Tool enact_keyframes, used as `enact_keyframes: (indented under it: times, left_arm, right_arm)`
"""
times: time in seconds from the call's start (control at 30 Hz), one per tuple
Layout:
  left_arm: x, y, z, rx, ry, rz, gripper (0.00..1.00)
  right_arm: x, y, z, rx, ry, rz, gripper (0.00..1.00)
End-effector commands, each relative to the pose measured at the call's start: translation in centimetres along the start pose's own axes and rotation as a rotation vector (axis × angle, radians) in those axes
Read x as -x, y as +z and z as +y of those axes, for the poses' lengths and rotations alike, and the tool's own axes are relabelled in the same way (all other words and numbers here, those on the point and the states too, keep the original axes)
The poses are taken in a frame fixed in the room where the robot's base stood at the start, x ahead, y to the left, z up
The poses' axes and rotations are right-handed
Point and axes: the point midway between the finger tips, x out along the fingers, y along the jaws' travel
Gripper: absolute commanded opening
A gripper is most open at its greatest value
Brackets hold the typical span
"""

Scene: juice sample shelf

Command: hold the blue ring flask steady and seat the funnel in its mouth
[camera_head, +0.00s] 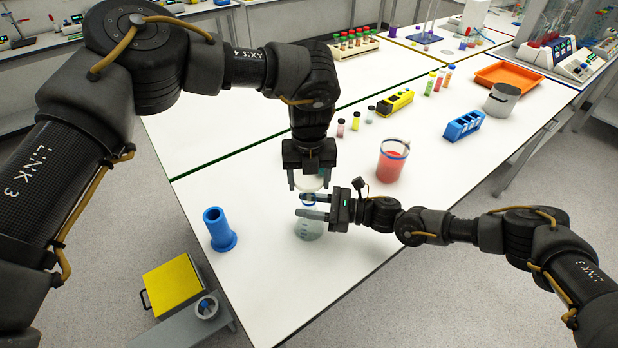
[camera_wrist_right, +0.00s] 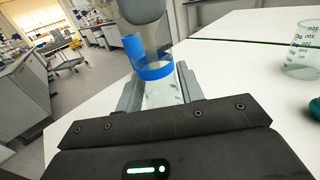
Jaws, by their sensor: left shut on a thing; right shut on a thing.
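The flask (camera_head: 308,230) stands on the near part of the white table, clear glass with a blue ring (camera_wrist_right: 152,71) around its neck. My right gripper (camera_head: 314,205) is shut on the flask's neck from the right; its fingers show on both sides of the neck in the right wrist view (camera_wrist_right: 160,92). My left gripper (camera_head: 309,181) points down, shut on the pale funnel (camera_head: 309,185).
A blue flanged cylinder (camera_head: 217,230) stands left of the flask. A beaker of red liquid (camera_head: 392,161) stands to the right, behind my right arm. Small vials, a yellow rack (camera_head: 395,102) and a blue rack (camera_head: 462,125) are farther back. The table's front edge is close.

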Motion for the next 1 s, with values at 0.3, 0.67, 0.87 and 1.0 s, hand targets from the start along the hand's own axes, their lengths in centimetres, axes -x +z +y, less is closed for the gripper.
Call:
enact_keyframes:
  times: [0.3, 0.67, 0.87, 1.0]
  left_arm:
    - [-0.1, 0.0, 0.0, -0.001, 0.000, 0.000, 0.40]
    - [-0.8, 0.0, 0.0, 0.000, 0.000, 0.001, 0.40]
    - [-1.2, 0.0, 0.0, 0.000, 0.000, 0.001, 0.40]
    - [-1.5, 0.0, 0.0, 0.000, 0.000, 0.000, 0.40]
  right_arm:
    - [0.0, 0.0, 0.0, 0.000, 0.000, 0.000, 0.13]
    - [0.0, 0.0, 0.0, 0.000, 0.000, 0.000, 0.13]
    - [0.0, 0.0, 0.0, 0.000, 0.000, 0.000, 0.13]
    - [0.0, 0.0, 0.0, 0.000, 0.000, 0.000, 0.13]
